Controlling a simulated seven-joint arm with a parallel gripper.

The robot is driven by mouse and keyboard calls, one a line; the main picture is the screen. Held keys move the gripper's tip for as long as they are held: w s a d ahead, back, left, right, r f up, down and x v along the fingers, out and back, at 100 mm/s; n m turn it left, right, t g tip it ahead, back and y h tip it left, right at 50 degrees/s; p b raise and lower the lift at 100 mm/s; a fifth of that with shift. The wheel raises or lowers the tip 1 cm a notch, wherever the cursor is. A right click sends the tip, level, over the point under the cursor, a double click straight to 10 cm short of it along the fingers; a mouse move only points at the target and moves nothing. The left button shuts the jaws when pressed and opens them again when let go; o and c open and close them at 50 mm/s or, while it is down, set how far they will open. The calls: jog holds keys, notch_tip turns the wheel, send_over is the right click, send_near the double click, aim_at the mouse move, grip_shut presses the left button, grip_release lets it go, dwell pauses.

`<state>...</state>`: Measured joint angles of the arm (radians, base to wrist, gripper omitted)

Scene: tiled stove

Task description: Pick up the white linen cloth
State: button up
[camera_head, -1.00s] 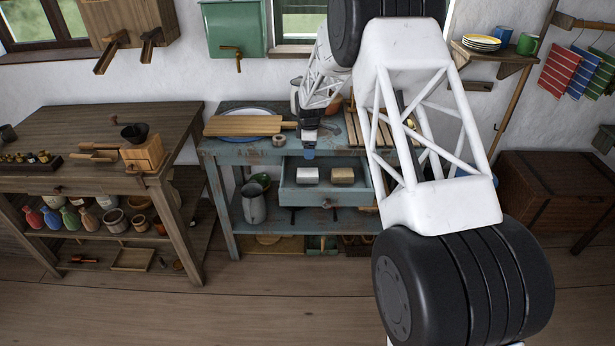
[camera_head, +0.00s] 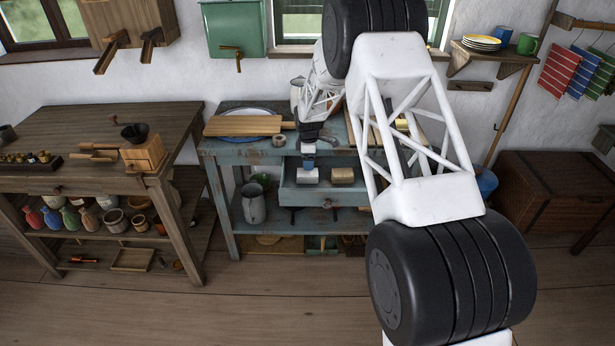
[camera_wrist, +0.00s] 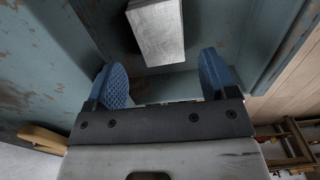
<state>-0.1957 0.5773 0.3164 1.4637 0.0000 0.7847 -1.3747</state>
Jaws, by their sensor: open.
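A white block-like bundle (camera_head: 307,178), which looks like the folded white linen cloth, lies in the open drawer (camera_head: 288,195) of the blue-grey table. In the wrist view the white cloth (camera_wrist: 157,32) lies on the drawer floor, just beyond the blue fingertips. My gripper (camera_head: 308,163) is over the drawer, close above the cloth, and hides part of it. In the wrist view my gripper (camera_wrist: 165,76) is open, its two fingers wide apart with nothing between them. The head view does not show whether the fingers touch the cloth.
A tan block (camera_head: 342,175) lies in the drawer to the right of the cloth. The drawer walls (camera_wrist: 262,50) stand close around. On the tabletop are a wooden board (camera_head: 243,126) and a small tape-like ring (camera_head: 279,140). A metal jug (camera_head: 254,207) stands on the shelf below.

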aim_at(307, 172)
jog(key=shift+f, duration=1)
jog(key=shift+f, duration=0.1)
jog(key=shift+a+f, duration=0.15)
jog(key=shift+f, duration=1.15)
jog(key=shift+a+f, duration=0.1)
jog(key=shift+f, duration=1.15)
jog(key=shift+c, duration=0.3)
jog(key=c, duration=0.6)
jog(key=shift+c, duration=0.2)
jog(key=shift+r, duration=0.2)
notch_tip(307, 172, up, 18)
